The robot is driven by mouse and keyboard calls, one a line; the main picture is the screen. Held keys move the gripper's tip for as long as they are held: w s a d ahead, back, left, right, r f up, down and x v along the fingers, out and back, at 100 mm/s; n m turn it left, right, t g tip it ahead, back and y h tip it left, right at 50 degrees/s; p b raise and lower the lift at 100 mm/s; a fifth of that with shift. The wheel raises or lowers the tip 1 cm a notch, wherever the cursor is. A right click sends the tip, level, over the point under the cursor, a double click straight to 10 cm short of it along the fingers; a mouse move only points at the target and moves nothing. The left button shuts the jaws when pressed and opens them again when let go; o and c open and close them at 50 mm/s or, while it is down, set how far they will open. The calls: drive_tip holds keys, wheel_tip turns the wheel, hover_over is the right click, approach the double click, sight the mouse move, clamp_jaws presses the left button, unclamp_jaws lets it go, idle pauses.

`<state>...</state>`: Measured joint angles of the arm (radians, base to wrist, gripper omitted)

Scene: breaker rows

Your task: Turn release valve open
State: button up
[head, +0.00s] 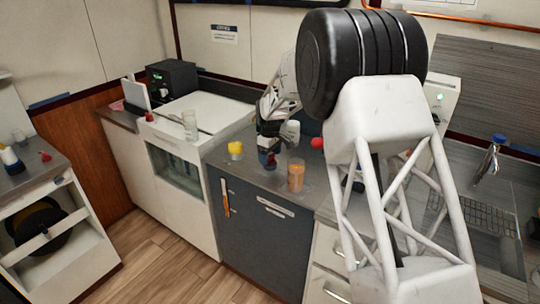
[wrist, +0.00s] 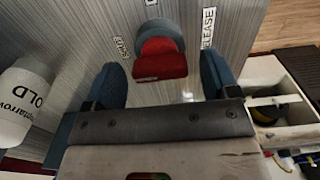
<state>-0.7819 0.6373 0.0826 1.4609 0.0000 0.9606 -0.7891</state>
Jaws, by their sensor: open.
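The release valve shows in the wrist view as a red handle (wrist: 160,60) on a dark grey round base, set on a streaked grey surface. A white label reading RELEASE (wrist: 208,27) is to its right, and another label (wrist: 120,47), too blurred to read, is to its left. My gripper (wrist: 160,80) is open, with one blue-grey finger on each side of the red handle. Gaps show between the fingers and the handle, so I see no grip on it. In the head view my gripper (head: 268,148) is low over the grey counter, and the valve is hard to make out there.
A white bottle marked COLD (wrist: 23,103) stands close to the left finger. In the head view an orange-filled glass (head: 296,175) and a yellow item (head: 235,149) stand on the counter (head: 252,175) near my gripper. A red round thing (head: 318,143) is just right.

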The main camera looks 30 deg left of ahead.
drive_tip(key=shift+f, duration=0.1)
drive_tip(key=shift+c, duration=0.3)
drive_tip(key=c, duration=0.9)
drive_tip(key=shift+o, duration=0.2)
